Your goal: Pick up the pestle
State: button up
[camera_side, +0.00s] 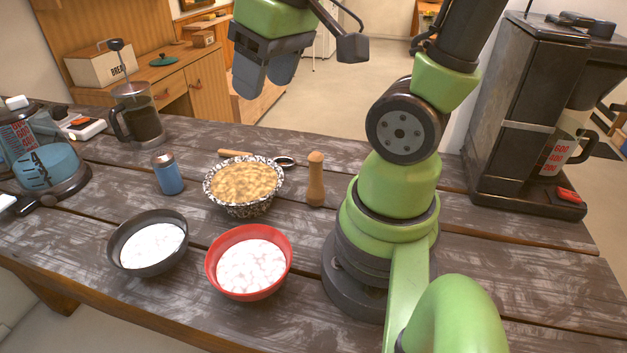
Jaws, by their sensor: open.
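A light wooden, pestle-shaped piece (316,180) stands upright on the dark plank table, just left of my arm's base; I take it as the pestle. My gripper (267,86) is high above the back of the table, up and to the left of the pestle. Its two dark fingers point down, apart and empty. Nothing touches the pestle, and it is fully in view.
A speckled bowl (243,187) of yellowish food stands left of the pestle. A red bowl (248,262) and black bowl (148,243) are in front. A blue shaker (167,172), wooden stick (235,153), small dark ring-like item (284,161) and coffee machine (520,110) surround it.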

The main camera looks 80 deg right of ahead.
aim_at(315, 153)
jog(key=s+d+f+g, duration=0.1)
jog(key=d+f+g, duration=0.1)
jog(key=d+f, duration=0.1)
jog(key=d+f+n+g, duration=0.1)
jog(key=d+f, duration=0.2)
jog(key=f, duration=0.3)
jog(key=s+d+f+n+g, duration=0.1)
jog(key=d+f+g, duration=0.1)
jog(key=d+f, duration=0.2)
jog(key=shift+s+f+g, duration=0.3)
jog(key=shift+s+d+f, duration=0.1)
jog(key=shift+s+f, duration=0.1)
jog(key=shift+f, duration=0.75)
jog(key=shift+s+f, duration=0.2)
jog(key=shift+f, duration=0.75)
jog(key=shift+s+d+f, duration=0.1)
jog(key=shift+s+f, duration=0.1)
jog(key=shift+f, duration=0.75)
jog(key=c, duration=1)
